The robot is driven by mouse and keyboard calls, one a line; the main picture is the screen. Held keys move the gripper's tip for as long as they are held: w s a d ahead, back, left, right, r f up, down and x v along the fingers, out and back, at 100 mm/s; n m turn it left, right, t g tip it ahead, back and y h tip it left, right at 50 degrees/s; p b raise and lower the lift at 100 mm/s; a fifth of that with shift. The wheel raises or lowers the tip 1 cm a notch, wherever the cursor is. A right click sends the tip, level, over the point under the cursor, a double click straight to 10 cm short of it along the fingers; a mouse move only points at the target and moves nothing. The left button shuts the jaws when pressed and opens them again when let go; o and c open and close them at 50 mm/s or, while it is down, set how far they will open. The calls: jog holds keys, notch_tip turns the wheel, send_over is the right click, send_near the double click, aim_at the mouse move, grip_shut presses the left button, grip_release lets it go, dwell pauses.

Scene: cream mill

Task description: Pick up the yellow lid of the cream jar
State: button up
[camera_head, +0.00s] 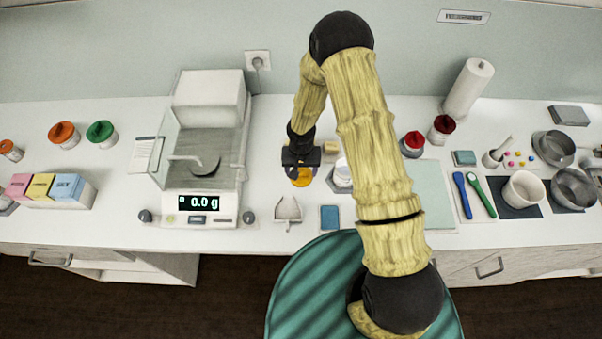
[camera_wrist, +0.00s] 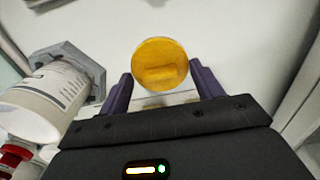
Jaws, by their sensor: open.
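The yellow lid (camera_head: 301,177) is a round disc on the white counter, left of the white cream jar (camera_head: 342,174). In the wrist view the lid (camera_wrist: 160,64) shows whole, with a raised bar across its middle. My gripper (camera_head: 301,164) is over the lid in the head view and partly hides it. In the wrist view my gripper (camera_wrist: 160,85) is open, with a dark finger on either side of the lid's near edge. I cannot tell whether the fingers touch it. The white jar (camera_wrist: 45,105) lies left of my fingers in the wrist view and looks open.
A balance (camera_head: 205,150) with clear walls stands to the left. A white scoop (camera_head: 288,210) and a blue pad (camera_head: 329,217) lie in front. Red-lidded jars (camera_head: 412,144) stand to the right.

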jog(key=shift+c, duration=0.5)
jog(key=c, duration=1)
jog(key=shift+o, duration=0.2)
notch_tip(320, 180, up, 10)
jog(key=b, duration=0.2)
jog(key=shift+b, duration=0.4)
